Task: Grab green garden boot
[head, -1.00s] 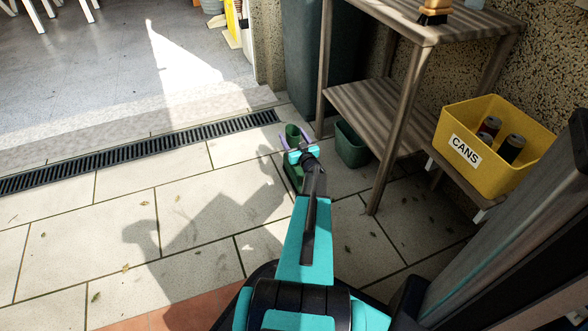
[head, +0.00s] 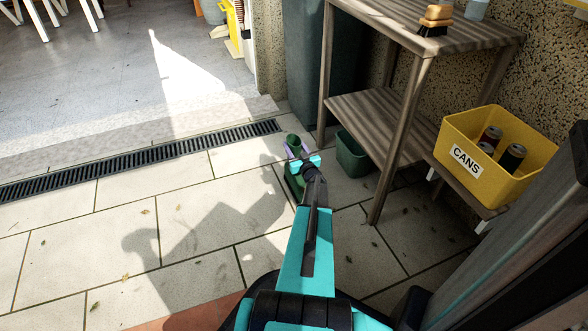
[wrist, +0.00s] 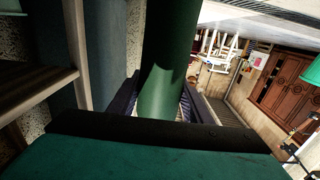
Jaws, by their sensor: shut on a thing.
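The green garden boot (head: 293,142) is in the head view by the foot of the wooden shelf, partly hidden behind my gripper and arm. Its shaft opening points up and its lower part shows left of my wrist. My gripper (head: 297,152) is at the boot's shaft. In the wrist view the green shaft (wrist: 165,75) stands between the two dark purple fingers, one on each side, and my gripper (wrist: 160,100) is shut on it. Whether the sole touches the paving is hard to tell.
A drain grate (head: 150,155) crosses the paving. Open paving lies to the left.

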